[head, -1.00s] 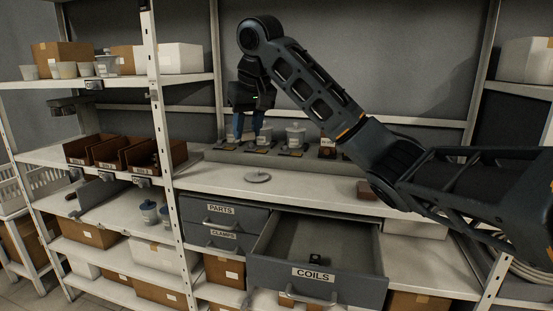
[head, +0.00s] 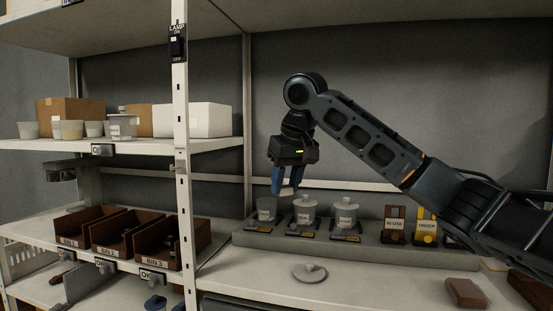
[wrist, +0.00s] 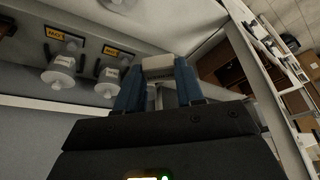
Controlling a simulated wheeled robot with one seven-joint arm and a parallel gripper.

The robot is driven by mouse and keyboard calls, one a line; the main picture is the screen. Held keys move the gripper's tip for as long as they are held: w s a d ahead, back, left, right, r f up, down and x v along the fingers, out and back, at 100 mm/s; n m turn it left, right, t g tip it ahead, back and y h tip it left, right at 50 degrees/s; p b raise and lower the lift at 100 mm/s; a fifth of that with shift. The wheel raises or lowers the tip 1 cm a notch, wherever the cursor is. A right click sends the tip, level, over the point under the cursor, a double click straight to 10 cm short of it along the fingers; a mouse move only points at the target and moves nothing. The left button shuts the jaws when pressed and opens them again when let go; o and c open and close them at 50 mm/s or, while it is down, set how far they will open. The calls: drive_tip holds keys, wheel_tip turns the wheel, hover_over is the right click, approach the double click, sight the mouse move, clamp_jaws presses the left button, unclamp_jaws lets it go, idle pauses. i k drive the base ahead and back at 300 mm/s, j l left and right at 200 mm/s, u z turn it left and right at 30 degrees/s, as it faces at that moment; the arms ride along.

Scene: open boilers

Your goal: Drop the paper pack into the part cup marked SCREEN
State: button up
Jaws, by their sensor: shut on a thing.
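My gripper (head: 287,188) points down, with its blue fingers shut on a small whitish paper pack (head: 287,191). The pack also shows between the fingertips in the wrist view (wrist: 158,65). It is above the row of part cups, near the leftmost cup (head: 266,211), which looks lidless. Its label is too small to read. The middle cup (head: 304,213) and right cup (head: 345,216) have knobbed lids. In the wrist view, two lidded cups (wrist: 58,76) (wrist: 108,82) are left of the fingers. I cannot read SCREEN on any cup.
A loose lid (head: 309,272) lies on the white shelf in front of the grey cup ledge (head: 290,243). A brown IN USE tag (head: 394,224) and a yellow tag (head: 426,226) stand right of the cups. Brown bins (head: 155,246) and a white post (head: 181,150) are left.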

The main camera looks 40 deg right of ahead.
sight(267, 216)
drive_tip(key=i+j+z, duration=0.5)
drive_tip(key=i+j, duration=0.15)
drive_tip(key=i+j+z, duration=0.3)
drive_tip(key=j, duration=0.15)
drive_tip(key=i+j+z, duration=0.25)
drive_tip(key=j, duration=0.2)
drive_tip(key=i+j+z, duration=0.15)
drive_tip(key=j, duration=0.25)
drive_tip(key=i+j+z, duration=0.1)
drive_tip(key=j, duration=0.35)
drive_tip(key=i+j+z, duration=0.15)
drive_tip(key=j, duration=0.3)
drive_tip(key=k, duration=0.05)
